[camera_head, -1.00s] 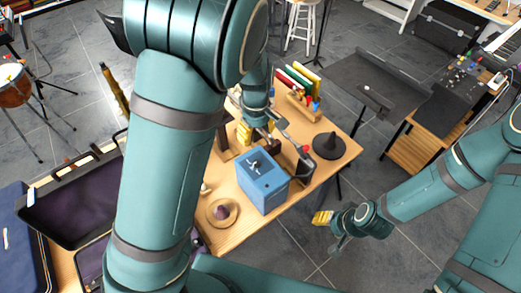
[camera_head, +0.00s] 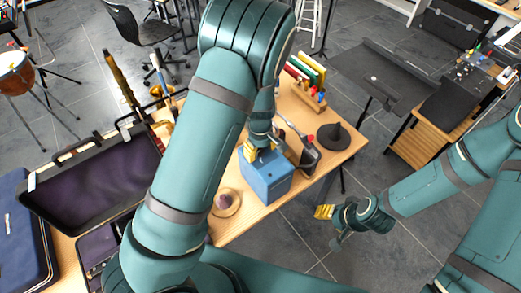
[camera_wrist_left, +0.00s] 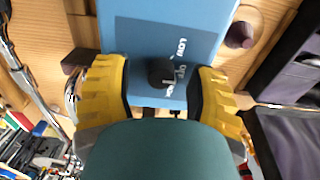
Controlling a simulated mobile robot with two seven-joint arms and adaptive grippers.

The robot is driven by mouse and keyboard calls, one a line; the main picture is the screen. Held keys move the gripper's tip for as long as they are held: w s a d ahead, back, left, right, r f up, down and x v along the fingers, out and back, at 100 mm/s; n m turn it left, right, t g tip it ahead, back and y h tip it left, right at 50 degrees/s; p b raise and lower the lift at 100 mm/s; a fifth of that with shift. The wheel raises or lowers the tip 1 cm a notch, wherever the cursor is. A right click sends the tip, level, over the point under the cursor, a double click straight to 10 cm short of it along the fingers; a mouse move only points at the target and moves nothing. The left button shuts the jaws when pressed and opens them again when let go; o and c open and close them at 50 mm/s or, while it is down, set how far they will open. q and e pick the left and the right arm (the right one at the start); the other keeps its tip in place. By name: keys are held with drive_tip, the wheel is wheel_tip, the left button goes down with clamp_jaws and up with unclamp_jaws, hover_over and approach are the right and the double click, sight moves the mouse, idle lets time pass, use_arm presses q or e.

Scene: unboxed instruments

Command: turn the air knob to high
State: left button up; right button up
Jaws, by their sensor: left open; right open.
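The blue box (camera_head: 266,180) stands on the wooden table. In the left wrist view its blue face (camera_wrist_left: 150,28) carries a dark panel with the word LOW and other lettering partly covered. A black round knob (camera_wrist_left: 161,72) with a pale pointer mark sits on that panel. My left gripper (camera_head: 262,156) is over the top of the box. In the wrist view its yellow fingers (camera_wrist_left: 162,88) are apart, one on each side of the knob, with gaps to it. In the head view the knob is hidden by the gripper. My right gripper (camera_head: 330,224) is open and empty, beyond the table's edge.
A black cone-shaped thing (camera_head: 334,136) and a dark tool-like object (camera_head: 304,154) stand right of the box. A round wooden piece (camera_head: 225,203) lies to its left. An open dark case (camera_head: 90,185) lies at left.

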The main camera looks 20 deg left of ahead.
use_arm(q)
drive_tip(key=shift+o, duration=0.2)
clamp_jaws()
drive_tip(key=shift+m, duration=0.4)
drive_tip(key=m, duration=0.4)
drive_tip(key=shift+m, duration=0.4)
drive_tip(key=m+b, duration=0.2)
drive_tip(key=m, duration=0.4)
drive_tip(key=shift+m, duration=0.3)
drive_tip(key=shift+c, duration=0.2)
unclamp_jaws()
